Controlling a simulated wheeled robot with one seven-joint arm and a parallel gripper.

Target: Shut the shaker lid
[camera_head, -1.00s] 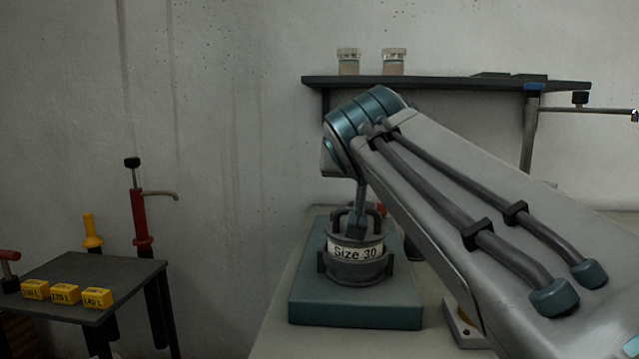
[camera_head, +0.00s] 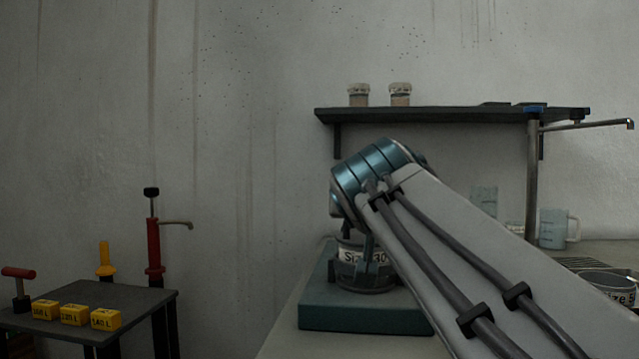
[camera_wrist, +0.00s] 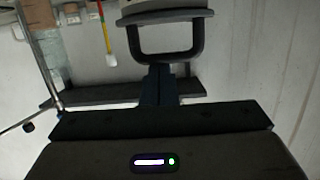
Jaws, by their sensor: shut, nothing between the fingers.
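The shaker has a teal base (camera_head: 365,319) on the counter, with a dark round sieve (camera_head: 366,279) bearing a white "Size" label on it. My arm covers its top and right side in the head view, so the lid's position there is hidden. In the wrist view a dark U-shaped handle (camera_wrist: 165,58) hangs from a pale rounded part at the top edge. My gripper (camera_wrist: 158,78) is shut and empty, its fingertips close to the handle's crossbar; I cannot tell whether they touch. In the head view, the gripper is mostly hidden at the sieve.
A wall shelf (camera_head: 450,114) with two jars (camera_head: 380,95) is above the shaker. At the right are measuring jugs (camera_head: 556,229), a tap (camera_head: 590,125) and a labelled pot (camera_head: 610,287). At the left, a dark side table (camera_head: 135,298) holds yellow blocks (camera_head: 74,315).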

